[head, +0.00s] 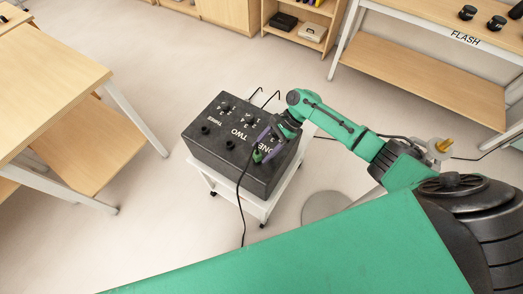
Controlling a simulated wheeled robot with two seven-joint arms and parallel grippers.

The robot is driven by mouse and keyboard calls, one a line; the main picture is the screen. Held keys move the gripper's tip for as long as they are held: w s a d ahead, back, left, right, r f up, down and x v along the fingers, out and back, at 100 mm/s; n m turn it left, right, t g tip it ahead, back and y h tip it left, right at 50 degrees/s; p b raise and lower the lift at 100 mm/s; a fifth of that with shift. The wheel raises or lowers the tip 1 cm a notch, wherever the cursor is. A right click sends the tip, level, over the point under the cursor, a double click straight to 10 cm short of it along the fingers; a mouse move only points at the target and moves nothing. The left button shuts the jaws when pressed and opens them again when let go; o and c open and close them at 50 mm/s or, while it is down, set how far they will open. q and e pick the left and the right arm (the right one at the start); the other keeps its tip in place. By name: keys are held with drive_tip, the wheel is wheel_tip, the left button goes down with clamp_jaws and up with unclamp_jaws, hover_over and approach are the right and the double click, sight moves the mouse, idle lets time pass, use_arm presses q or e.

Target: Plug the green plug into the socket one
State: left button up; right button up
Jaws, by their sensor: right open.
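A black box (213,153) with the white words ONE, TWO and THREE stands on a small white cart. Dark round sockets two (230,144) and three (205,129) show empty on its top. The small green plug (257,156) is at the place of socket one, in line with the other two, with a black cable running from it. I cannot tell how deep it sits. My right gripper (264,146), with purple fingers, is open just above and beside the plug. It covers part of the word ONE and the socket there. My left gripper is out of view.
The white cart (256,208) has wheels, and the cable hangs over its front edge to the floor. A wooden table (50,75) stands at the left. A shelf labelled FLASH (415,80) stands at the right. Open floor surrounds the cart.

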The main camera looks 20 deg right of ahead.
drive_tip(key=b+v, duration=0.1)
drive_tip(key=v, duration=1.2)
drive_tip(key=shift+d+b, duration=0.15)
drive_tip(key=shift+b, duration=0.15)
drive_tip(key=shift+w, duration=0.15)
